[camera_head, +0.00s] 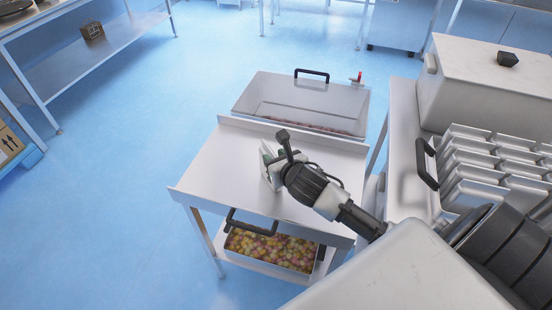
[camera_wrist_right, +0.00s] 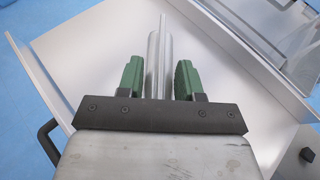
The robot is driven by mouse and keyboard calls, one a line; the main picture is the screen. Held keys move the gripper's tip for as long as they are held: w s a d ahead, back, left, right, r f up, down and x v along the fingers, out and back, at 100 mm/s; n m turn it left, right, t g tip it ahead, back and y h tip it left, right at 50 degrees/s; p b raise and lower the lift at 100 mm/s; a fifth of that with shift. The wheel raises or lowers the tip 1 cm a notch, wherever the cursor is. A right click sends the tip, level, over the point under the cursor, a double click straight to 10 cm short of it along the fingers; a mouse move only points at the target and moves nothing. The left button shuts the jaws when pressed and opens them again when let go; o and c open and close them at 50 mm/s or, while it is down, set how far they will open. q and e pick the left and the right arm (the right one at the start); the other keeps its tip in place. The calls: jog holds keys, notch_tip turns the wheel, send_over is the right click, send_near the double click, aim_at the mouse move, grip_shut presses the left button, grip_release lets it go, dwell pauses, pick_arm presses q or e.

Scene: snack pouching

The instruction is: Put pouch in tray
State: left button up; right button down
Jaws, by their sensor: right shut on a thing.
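My right gripper (camera_head: 268,160) is over the white work table (camera_head: 225,165) in the head view. In the right wrist view its green fingers (camera_wrist_right: 158,80) are shut on a thin silvery pouch (camera_wrist_right: 156,55), seen edge-on and pointing away from the wrist. In the head view the pouch is mostly hidden by the gripper. I cannot tell whether it touches the table top. A tray (camera_head: 434,195) with a black handle sits on the counter at the right, with rows of pale silvery packs in it. My left gripper is not in view.
A steel bin (camera_head: 262,93) with reddish contents stands behind the table. A bin of colourful snacks (camera_head: 270,250) is under the table. A large lidded white box (camera_head: 480,85) stands behind the tray. The table top is otherwise clear.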

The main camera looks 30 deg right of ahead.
jog(key=shift+f, duration=0.2)
jog(key=c, duration=0.8)
grip_release()
jog(key=shift+o, duration=0.3)
jog(key=shift+r, duration=0.15)
